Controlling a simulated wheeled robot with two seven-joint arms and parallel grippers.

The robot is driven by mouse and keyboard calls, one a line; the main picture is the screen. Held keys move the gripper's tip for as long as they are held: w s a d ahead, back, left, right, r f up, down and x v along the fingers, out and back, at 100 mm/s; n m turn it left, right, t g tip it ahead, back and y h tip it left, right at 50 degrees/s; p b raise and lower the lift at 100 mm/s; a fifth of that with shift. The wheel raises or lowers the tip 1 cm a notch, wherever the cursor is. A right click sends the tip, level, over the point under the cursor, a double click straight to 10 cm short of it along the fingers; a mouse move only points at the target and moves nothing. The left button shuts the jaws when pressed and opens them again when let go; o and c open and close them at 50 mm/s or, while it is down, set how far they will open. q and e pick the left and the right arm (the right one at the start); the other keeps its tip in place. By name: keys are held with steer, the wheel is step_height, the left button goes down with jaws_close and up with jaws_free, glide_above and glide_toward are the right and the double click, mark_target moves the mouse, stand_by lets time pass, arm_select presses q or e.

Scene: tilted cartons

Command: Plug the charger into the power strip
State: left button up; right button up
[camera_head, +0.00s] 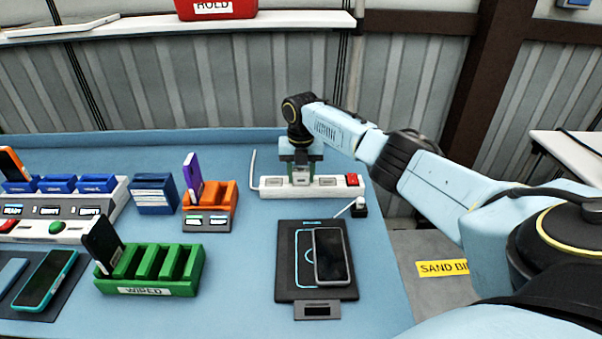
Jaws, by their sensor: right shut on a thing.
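The white power strip (331,191) lies near the back edge of the blue table, with a red switch (351,180) at its right end. My right gripper (301,168) points down over the middle of the strip. It is shut on a small pale block (301,176), seemingly the charger, which is at or just above the strip's top. The fingers partly hide it, so I cannot tell whether it is seated in a socket. My left gripper is not in view.
A black pad (287,283) bears a phone (333,256); a small black block (359,210) with a white cable sits behind it. Green (187,287), orange (225,201) and blue (153,196) holders stand to the left. Bare table lies between the green holder and the pad.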

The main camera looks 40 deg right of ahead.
steer(key=o, duration=1.1)
step_height(320, 180, up, 13)
steer(key=shift+r+p, duration=0.15)
steer(key=shift+p, duration=0.2)
